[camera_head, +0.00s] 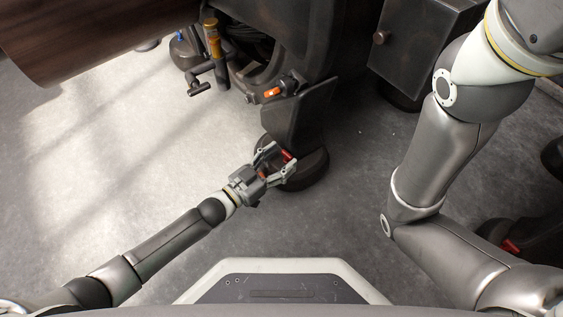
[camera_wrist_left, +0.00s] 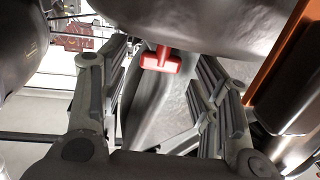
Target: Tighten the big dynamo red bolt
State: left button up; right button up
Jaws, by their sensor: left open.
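The red bolt (camera_head: 287,156) has a T-shaped head and sits low on the dark machine, just above its round base (camera_head: 312,178). It also shows in the left wrist view (camera_wrist_left: 162,61), in front of a grey metal face. My left gripper (camera_head: 281,160) is open, with its fingers on either side of the bolt head. In the left wrist view the bolt head appears between the two fingers (camera_wrist_left: 165,75), with gaps on both sides, so the fingers do not grip it. My right arm shows in the head view, but its gripper is outside the picture.
An orange-red part (camera_head: 272,92) and a yellow-orange cylinder (camera_head: 211,38) are on the machine above. A dark box (camera_head: 420,50) with a knob stands at the upper right. A brown rounded body (camera_head: 90,35) hangs at the upper left. The floor (camera_head: 120,150) at left is clear.

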pick_arm(q)
jog(key=shift+w+d, duration=0.3)
jog(key=shift+d, duration=0.05)
jog(key=c, duration=1)
jog(key=shift+w+a+r+m+g+h, duration=0.1)
jog(key=shift+m+g+h, duration=0.4)
jog(key=shift+g, duration=0.1)
jog(key=o, duration=1)
